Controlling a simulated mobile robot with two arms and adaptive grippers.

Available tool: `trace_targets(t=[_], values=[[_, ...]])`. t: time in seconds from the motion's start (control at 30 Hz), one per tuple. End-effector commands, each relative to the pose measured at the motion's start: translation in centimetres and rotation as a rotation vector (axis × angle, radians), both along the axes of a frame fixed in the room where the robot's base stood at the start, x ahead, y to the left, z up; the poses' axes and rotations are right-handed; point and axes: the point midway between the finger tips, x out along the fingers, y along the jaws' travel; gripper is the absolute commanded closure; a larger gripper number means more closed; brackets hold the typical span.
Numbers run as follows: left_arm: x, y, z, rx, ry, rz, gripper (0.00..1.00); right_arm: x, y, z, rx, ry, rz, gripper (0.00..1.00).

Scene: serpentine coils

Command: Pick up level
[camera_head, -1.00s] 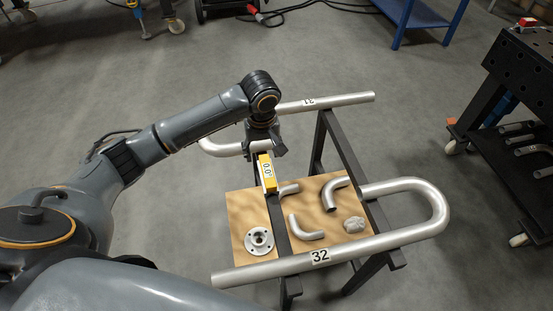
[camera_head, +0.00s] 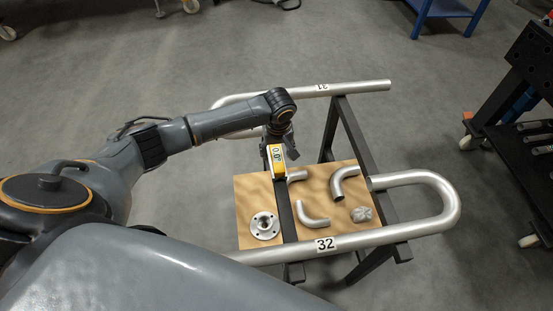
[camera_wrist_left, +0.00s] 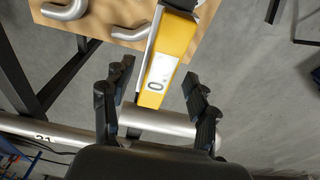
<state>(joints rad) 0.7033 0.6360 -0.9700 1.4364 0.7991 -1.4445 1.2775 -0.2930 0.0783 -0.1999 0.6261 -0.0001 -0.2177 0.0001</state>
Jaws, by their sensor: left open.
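The level (camera_head: 277,161) is yellow with a white digital readout. It lies along a dark bar of the stand in the head view, and its yellow body (camera_wrist_left: 170,62) shows large in the left wrist view. My left gripper (camera_head: 279,141) is at the far end of the level. In the left wrist view my left gripper (camera_wrist_left: 158,84) is open, with its two dark fingers on either side of the level's near end. I cannot tell whether either finger touches it. My right gripper is not in view.
Coil tube 32 (camera_head: 412,229) crosses the front of the stand, and coil tube 31 (camera_head: 350,89) crosses its back. A wooden board (camera_head: 246,205) below holds a flange (camera_head: 264,225) and several pipe elbows.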

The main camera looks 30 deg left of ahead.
Motion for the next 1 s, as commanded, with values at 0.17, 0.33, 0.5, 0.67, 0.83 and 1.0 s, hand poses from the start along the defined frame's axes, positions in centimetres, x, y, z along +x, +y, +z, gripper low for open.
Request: trace_targets(t=[0.17,0.33,0.5,0.67,0.83,1.0], values=[[0.1,0.2,-1.8,0.001,0.0,0.001,0.42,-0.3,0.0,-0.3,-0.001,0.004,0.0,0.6],[0.1,0.2,-1.8,0.001,-0.001,0.0,0.42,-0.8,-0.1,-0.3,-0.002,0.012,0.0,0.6],[0.1,0.2,-1.8,0.0,0.0,0.0,0.64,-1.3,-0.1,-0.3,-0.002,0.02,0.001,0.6],[0.1,0.2,-1.8,0.001,0.001,0.0,0.97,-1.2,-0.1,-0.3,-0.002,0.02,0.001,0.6],[0.1,0.2,-1.8,0.001,0.001,0.0,1.0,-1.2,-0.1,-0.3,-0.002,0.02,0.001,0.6],[0.1,0.2,-1.6,0.001,0.001,0.0,1.0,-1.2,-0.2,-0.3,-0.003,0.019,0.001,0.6]])
